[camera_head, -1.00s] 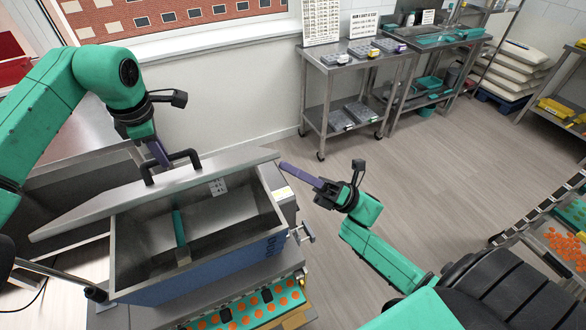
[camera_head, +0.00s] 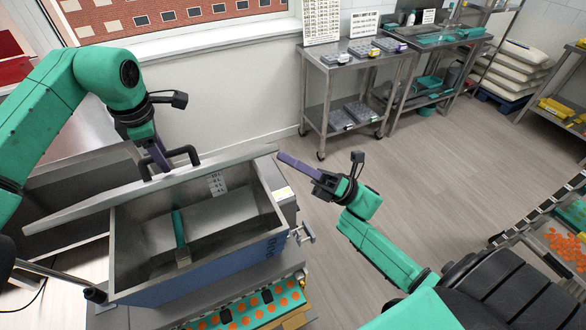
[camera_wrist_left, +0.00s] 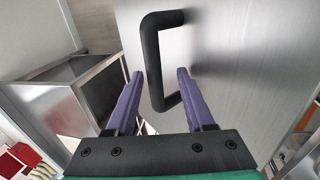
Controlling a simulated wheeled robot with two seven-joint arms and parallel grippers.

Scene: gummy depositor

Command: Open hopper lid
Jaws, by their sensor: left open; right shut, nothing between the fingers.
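The grey metal hopper lid (camera_head: 105,200) is raised along the back of the open hopper (camera_head: 215,264), seen nearly edge-on in the head view. Its black bar handle (camera_head: 183,153) stands on the lid's far face. My left gripper (camera_head: 160,158) is open at the handle. In the left wrist view, the purple fingers of the left gripper (camera_wrist_left: 160,74) are spread, with the long bar of the handle (camera_wrist_left: 152,55) between them; contact cannot be told. The lid's flat face (camera_wrist_left: 235,60) fills the right there. My right gripper (camera_head: 281,157) is shut and empty, near the lid's right end.
A metal cart (camera_head: 350,70) stands behind, with open floor (camera_head: 440,170) to the right. The wall and window sill (camera_head: 200,30) are behind the left arm.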

